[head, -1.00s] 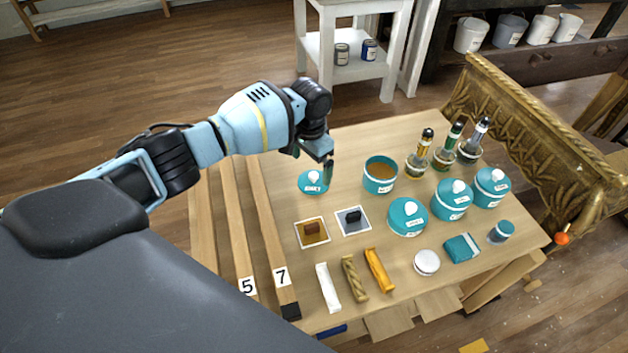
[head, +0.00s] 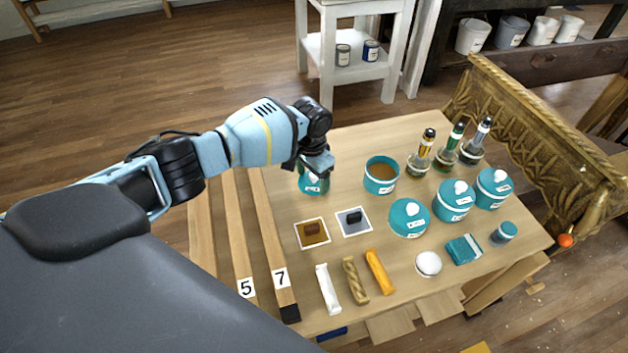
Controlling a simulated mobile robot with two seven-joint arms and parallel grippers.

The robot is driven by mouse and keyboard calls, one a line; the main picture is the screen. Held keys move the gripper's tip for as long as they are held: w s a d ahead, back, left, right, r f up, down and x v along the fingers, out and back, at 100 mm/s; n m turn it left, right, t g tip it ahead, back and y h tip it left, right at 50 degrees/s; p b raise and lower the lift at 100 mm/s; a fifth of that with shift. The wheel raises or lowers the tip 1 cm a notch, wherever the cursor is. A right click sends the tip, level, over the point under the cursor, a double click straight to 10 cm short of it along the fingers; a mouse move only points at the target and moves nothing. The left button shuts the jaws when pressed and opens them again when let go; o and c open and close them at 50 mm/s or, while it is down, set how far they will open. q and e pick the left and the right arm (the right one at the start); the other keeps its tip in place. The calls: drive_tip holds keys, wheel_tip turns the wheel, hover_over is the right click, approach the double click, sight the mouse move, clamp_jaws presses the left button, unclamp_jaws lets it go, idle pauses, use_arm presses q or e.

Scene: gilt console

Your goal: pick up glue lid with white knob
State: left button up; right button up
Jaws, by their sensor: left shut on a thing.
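The teal glue lid (head: 314,186) lies near the left edge of the wooden table, with a pale label on its front. My left gripper (head: 313,172) is over it from above and shut on it; the fingers and wrist hide the white knob. I cannot tell whether the lid still touches the table. An open teal pot (head: 381,178) with brown contents stands to the right of the lid. My right gripper is not in view.
Teal lidded pots (head: 409,219) and bottles (head: 419,160) stand to the right. Two square cards (head: 313,242) lie in front of the lid, with sticks (head: 327,290) nearer me. Long wooden strips (head: 271,230) are at the left.

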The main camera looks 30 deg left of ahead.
sight(312, 176)
use_arm(q)
drive_tip(key=shift+c, duration=0.9)
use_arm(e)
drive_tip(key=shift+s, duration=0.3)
use_arm(q)
wheel_tip(312, 176, up, 9)
drive_tip(key=shift+r+p, duration=0.15)
drive_tip(key=shift+p, duration=0.7)
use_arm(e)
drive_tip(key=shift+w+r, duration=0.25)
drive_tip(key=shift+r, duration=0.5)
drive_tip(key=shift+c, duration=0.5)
use_arm(q)
drive_tip(key=s+d+r+n, duration=0.2)
drive_tip(key=s+d+r, duration=0.2)
drive_tip(key=s+r, duration=0.3)
drive_tip(key=s+d+r+n, duration=0.1)
drive_tip(key=s+d+r, duration=0.4)
drive_tip(key=s+r, duration=0.2)
drive_tip(key=shift+s+n, duration=0.4)
drive_tip(key=shift+s, duration=0.4)
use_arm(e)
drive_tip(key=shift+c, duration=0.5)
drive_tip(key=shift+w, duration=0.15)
